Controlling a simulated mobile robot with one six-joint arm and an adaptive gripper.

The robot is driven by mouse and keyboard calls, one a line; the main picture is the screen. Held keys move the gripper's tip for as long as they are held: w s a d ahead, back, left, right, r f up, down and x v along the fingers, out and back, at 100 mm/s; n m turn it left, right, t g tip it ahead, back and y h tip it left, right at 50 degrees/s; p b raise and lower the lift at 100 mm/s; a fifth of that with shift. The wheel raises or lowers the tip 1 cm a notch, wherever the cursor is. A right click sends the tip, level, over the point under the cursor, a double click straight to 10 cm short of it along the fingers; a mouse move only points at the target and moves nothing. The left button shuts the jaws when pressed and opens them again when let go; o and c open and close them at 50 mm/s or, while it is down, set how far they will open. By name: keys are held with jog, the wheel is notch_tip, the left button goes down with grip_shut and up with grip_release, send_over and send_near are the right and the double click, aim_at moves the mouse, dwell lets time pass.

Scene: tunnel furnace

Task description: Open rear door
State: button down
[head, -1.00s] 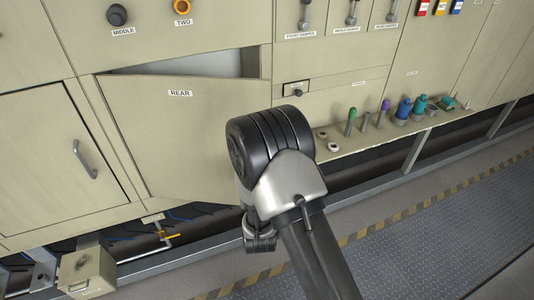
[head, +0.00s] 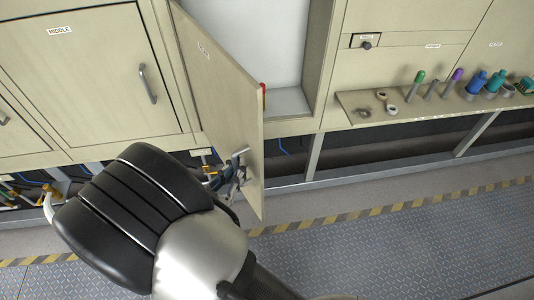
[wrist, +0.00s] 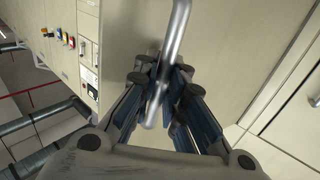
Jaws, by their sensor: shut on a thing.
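The rear door (head: 215,90) is a beige panel swung well out from the cabinet, seen at a steep angle in the head view. The pale interior of its compartment (head: 262,45) shows behind it. My gripper (head: 232,172) is at the lower free edge of the door, shut on its silver handle. In the wrist view the handle (wrist: 179,25) runs between the fingers of my gripper (wrist: 162,75), with the beige door face (wrist: 230,50) behind. My arm hides part of the area below the door in the head view.
The closed middle door (head: 95,75) with its own handle (head: 148,84) is at left. A ledge (head: 430,108) with colored tools and cups is at right. A striped floor line (head: 330,219) edges the clear metal walkway (head: 420,240).

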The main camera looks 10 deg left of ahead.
jog(key=s+a, duration=0.5)
jog(key=a, duration=0.2)
jog(key=shift+s+a, duration=0.2)
jog(key=shift+a, duration=0.05)
jog(key=c, duration=1.7)
grip_release()
jog(key=shift+o, duration=0.2)
jog(key=v, duration=1.2)
